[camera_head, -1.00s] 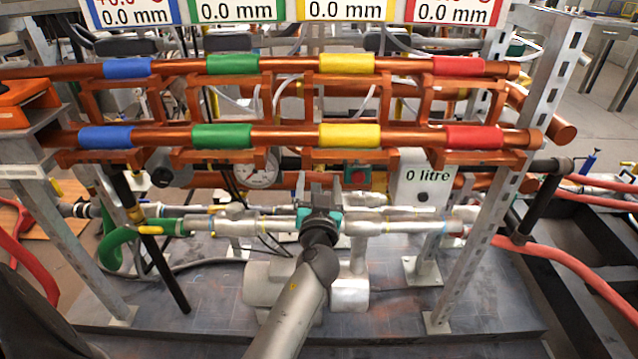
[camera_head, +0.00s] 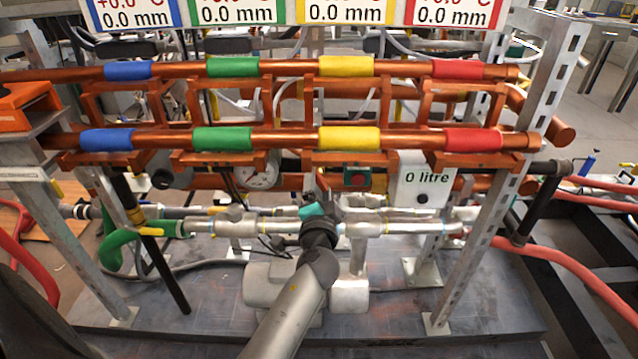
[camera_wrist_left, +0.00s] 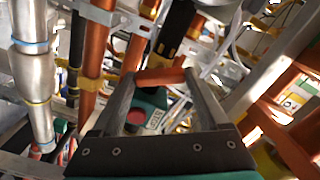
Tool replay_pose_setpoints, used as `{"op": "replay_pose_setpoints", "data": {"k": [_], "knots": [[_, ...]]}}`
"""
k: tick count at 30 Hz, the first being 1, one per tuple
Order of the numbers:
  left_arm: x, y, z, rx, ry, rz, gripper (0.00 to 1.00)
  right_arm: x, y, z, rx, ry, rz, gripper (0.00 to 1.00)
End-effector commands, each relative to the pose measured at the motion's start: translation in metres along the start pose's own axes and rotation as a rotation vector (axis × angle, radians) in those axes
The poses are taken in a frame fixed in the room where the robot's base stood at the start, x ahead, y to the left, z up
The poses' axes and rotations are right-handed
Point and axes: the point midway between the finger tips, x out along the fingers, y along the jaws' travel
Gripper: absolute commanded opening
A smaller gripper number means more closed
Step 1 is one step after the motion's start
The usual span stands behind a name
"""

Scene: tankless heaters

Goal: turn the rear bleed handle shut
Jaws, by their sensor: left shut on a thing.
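My left gripper (camera_head: 326,207) is in the middle of the head view, low in front of the grey pipes. In the left wrist view, its two fingers stand apart and are shut on the ends of a short orange-red bar (camera_wrist_left: 160,76). This bar looks like the rear bleed handle and lies across between the fingertips. In the head view the bar is hidden behind the gripper and pipes, so its valve cannot be made out. My right gripper is not in view.
Grey pipes (camera_head: 395,229) run across close to the gripper. Copper pipes with coloured bands (camera_head: 348,139) cross above it. A red button box (camera_head: 357,178) and a white "0 litre" box (camera_head: 424,181) are close by. A slotted post (camera_head: 478,240) stands at right.

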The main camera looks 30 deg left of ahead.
Motion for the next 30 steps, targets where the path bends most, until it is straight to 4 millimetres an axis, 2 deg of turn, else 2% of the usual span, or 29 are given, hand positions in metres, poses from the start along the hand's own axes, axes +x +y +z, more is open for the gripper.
{"op": "replay_pose_setpoints", "data": {"k": [6, 15, 30], "knots": [[0.001, -0.003, 0.0, 0.195, -0.002, -0.003, 0.22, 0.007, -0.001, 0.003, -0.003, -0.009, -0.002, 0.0], [0.001, -0.002, 0.0, 0.393, -0.001, -0.004, 0.22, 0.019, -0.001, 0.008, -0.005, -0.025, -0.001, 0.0], [0.001, -0.002, 0.0, 0.498, -0.003, -0.005, 0.22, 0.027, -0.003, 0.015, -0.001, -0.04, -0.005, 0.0]]}}
